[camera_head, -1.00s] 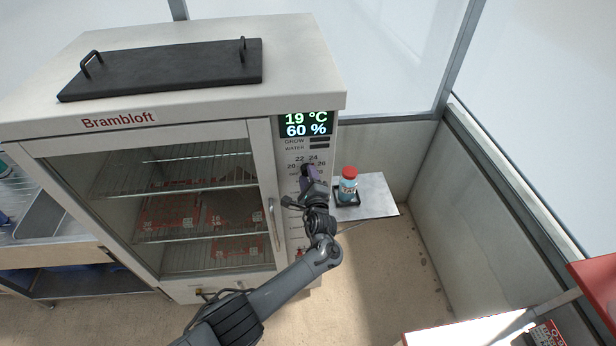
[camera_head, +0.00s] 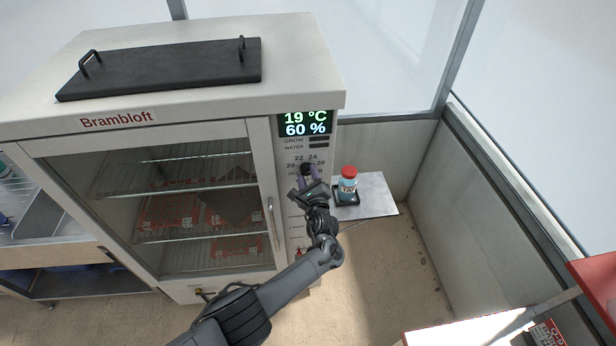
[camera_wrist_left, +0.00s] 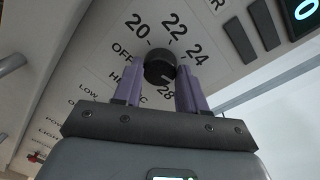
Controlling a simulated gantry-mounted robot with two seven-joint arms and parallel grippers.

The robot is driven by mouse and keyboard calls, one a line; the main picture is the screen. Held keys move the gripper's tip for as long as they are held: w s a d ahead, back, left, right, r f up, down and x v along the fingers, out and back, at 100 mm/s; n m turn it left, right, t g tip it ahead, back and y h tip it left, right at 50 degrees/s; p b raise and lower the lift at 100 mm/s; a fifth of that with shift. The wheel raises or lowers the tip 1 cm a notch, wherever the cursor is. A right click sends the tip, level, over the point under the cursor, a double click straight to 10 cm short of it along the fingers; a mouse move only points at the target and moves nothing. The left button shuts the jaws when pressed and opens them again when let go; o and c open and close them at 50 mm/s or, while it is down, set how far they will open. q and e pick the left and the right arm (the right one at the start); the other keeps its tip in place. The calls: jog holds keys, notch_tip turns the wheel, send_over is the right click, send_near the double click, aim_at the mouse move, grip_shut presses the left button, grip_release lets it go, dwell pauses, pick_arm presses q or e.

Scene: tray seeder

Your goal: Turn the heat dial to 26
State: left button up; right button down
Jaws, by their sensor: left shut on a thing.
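The heat dial (camera_head: 307,169) is a small black knob on the cabinet's right-hand front panel, below the display. It also shows in the left wrist view (camera_wrist_left: 160,66), ringed by the marks OFF, 20, 22, 24 and 28. I cannot make out which mark the dial points at. My right gripper is not in view.
The display (camera_head: 305,123) above the dial reads 19 °C and 60 %. A glass cabinet door with a vertical handle (camera_head: 273,222) is left of the panel. A red-capped bottle (camera_head: 348,180) stands on a side shelf (camera_head: 376,194), close right of my left gripper.

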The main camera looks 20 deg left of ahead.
pick_arm(q)
jog(key=shift+f, duration=0.1)
jog(key=o, duration=1.1)
jog(key=shift+c, duration=0.2)
jog(key=shift+s+d+r+p, duration=0.15)
jog(key=shift+s+r+p, duration=0.05)
jog(key=shift+p, duration=0.15)
jog(key=p+v, duration=0.4)
jog(key=v, duration=0.6)
jog(key=shift+s+d+f, duration=0.1)
jog(key=shift+f, duration=0.05)
